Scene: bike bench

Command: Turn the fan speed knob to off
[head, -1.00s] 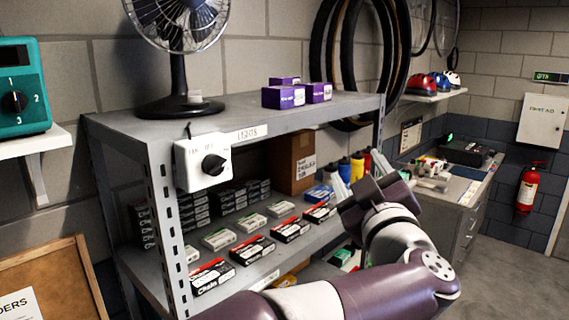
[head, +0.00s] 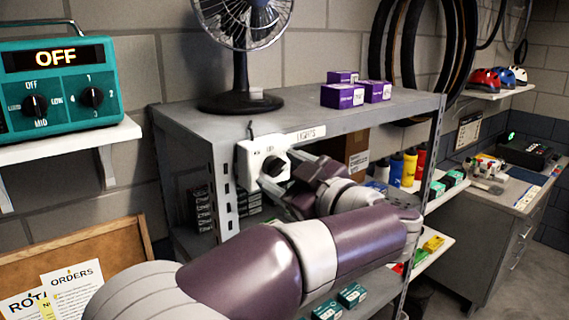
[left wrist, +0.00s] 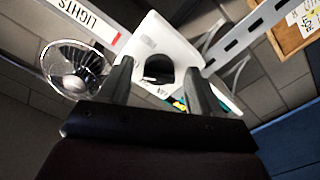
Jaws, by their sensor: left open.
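The black knob (head: 275,166) sits on the front of a white control box (head: 250,160) on the grey shelf's front left corner. A short cable rises from the box toward the fan (head: 240,50). My left gripper (head: 281,170) is open, its fingertips close to the box face around the knob. In the left wrist view the knob (left wrist: 158,68) shows between the two fingers (left wrist: 158,82), on the white box (left wrist: 165,42). I cannot tell whether the fingers touch it. Its setting is hard to read, and the fingers partly cover the box.
A teal device (head: 60,85) with an OFF display and two black knobs stands on a white wall shelf at left. Purple boxes (head: 343,95) sit on the grey shelf top (head: 300,118). A LIGHTS label (head: 305,134) is on its edge. A corkboard (head: 110,245) leans below.

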